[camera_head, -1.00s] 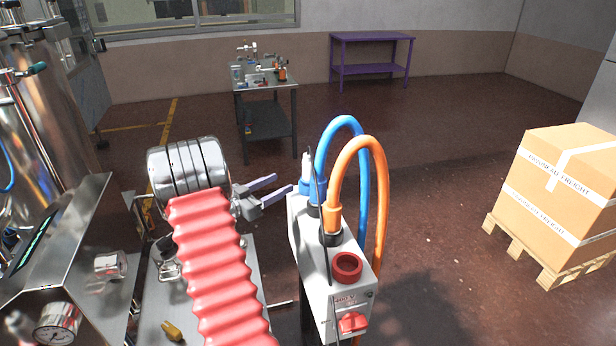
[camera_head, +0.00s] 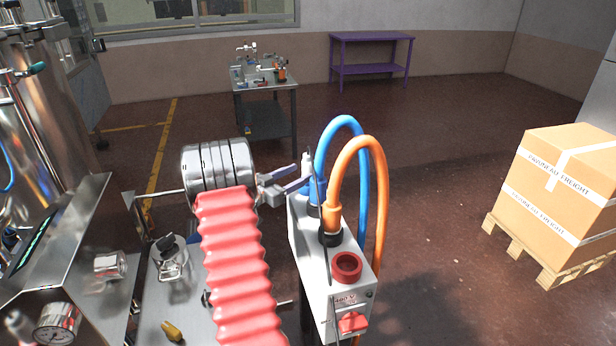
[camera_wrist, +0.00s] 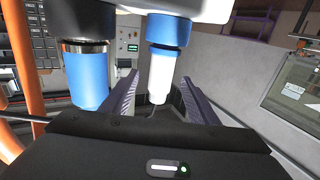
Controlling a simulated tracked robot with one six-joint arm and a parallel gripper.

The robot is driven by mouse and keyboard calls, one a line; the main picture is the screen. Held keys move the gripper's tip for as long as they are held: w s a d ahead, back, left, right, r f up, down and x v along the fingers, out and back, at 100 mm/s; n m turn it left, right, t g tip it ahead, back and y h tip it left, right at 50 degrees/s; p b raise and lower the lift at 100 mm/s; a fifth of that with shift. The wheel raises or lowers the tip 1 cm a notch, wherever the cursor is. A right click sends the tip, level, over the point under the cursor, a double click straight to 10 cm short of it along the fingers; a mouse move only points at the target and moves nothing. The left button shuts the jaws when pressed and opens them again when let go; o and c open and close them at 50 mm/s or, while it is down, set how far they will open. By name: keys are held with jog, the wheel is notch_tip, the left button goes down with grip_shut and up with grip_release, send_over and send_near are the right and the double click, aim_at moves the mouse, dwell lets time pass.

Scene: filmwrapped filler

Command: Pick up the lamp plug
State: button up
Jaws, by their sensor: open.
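A white plug with a blue collar, which I take to be the lamp plug (camera_head: 306,161), stands at the far end of the grey socket box (camera_head: 331,284). In the wrist view the plug (camera_wrist: 162,72) shows between the two purple-grey fingers of my gripper (camera_wrist: 155,88), with gaps on both sides. My gripper (camera_head: 300,177) is open and reaches the plug from the left in the head view. The box's far end is partly hidden behind the cables and a thin dark rod.
A blue cable (camera_head: 345,120) and an orange cable (camera_head: 381,200) loop up from the box close beside the plug. A red round socket (camera_head: 346,267) is at its near end. A steel machine (camera_head: 60,240) stands left. A carton (camera_head: 560,180) on a pallet is right.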

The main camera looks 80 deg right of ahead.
aim_at(304, 170)
jog(key=shift+x, duration=2.65)
jog(key=shift+c, duration=0.4)
jog(key=c, duration=1.2)
jog(key=shift+r, duration=0.2)
jog(key=shift+c, duration=0.2)
notch_tip(304, 170, up, 10)
jog(key=shift+f, duration=0.1)
jog(key=shift+w, duration=0.1)
